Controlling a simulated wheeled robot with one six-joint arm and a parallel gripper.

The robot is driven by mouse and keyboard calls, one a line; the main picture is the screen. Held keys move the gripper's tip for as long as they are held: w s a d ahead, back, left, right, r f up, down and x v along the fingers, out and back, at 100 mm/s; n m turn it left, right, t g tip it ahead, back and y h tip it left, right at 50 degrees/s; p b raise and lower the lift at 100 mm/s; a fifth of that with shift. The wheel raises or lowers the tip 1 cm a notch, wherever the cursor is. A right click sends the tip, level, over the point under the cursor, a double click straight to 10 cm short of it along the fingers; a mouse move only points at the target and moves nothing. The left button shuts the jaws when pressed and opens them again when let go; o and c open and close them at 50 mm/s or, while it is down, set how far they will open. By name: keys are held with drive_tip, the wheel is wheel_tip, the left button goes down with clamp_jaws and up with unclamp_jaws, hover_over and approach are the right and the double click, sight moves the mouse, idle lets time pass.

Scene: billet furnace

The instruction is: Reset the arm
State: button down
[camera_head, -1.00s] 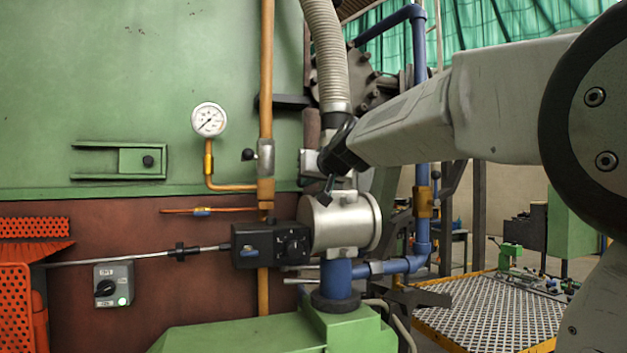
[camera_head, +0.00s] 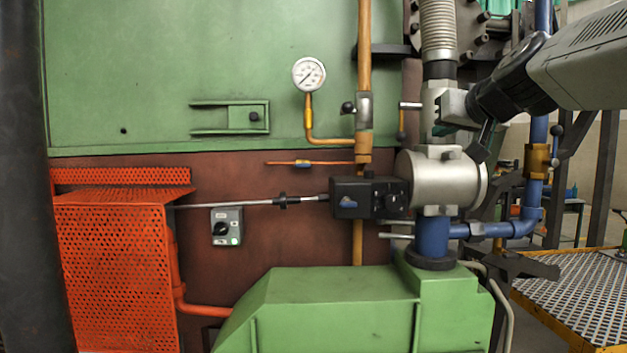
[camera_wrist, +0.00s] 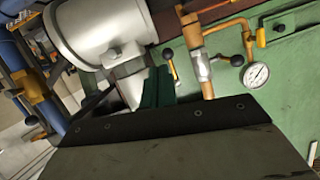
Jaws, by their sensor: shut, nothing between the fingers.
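My gripper (camera_head: 482,146) is at the right in the head view, its dark fingers pointing down. It appears just above and right of the silver cylinder (camera_head: 440,180) of the burner; I cannot tell the gap between them. In the wrist view, the gripper (camera_wrist: 158,86) has its dark green fingers together with nothing held. The silver cylinder (camera_wrist: 100,32) lies beyond them at the upper left.
A pressure gauge (camera_head: 309,74), orange pipe (camera_head: 364,50) and black actuator box (camera_head: 368,198) are on the furnace front. A switch box (camera_head: 227,227) and orange perforated guard (camera_head: 115,265) are left. Blue pipes (camera_head: 500,230) and a grated platform (camera_head: 580,310) are right.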

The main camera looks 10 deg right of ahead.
drive_tip(key=s+a+f+g+y, duration=0.1)
drive_tip(key=s+a+f+g, duration=0.25)
drive_tip(key=f, duration=0.55)
drive_tip(key=s+a+f+g+y, duration=0.1)
drive_tip(key=s+a+f+g, duration=0.3)
drive_tip(key=f, duration=0.5)
drive_tip(key=s+a+f+n+g, duration=0.1)
drive_tip(key=s+a+f+g, duration=0.1)
drive_tip(key=s+f, duration=0.5)
drive_tip(key=s+a+f+n+g+h, duration=0.1)
drive_tip(key=s+f+g, duration=0.3)
drive_tip(key=s+f, duration=0.4)
drive_tip(key=s+a, duration=0.1)
drive_tip(key=s, duration=0.3)
drive_tip(key=shift+s+a+f+n, duration=0.2)
drive_tip(key=shift+a+f+n, duration=0.05)
drive_tip(key=shift+f+n, duration=0.05)
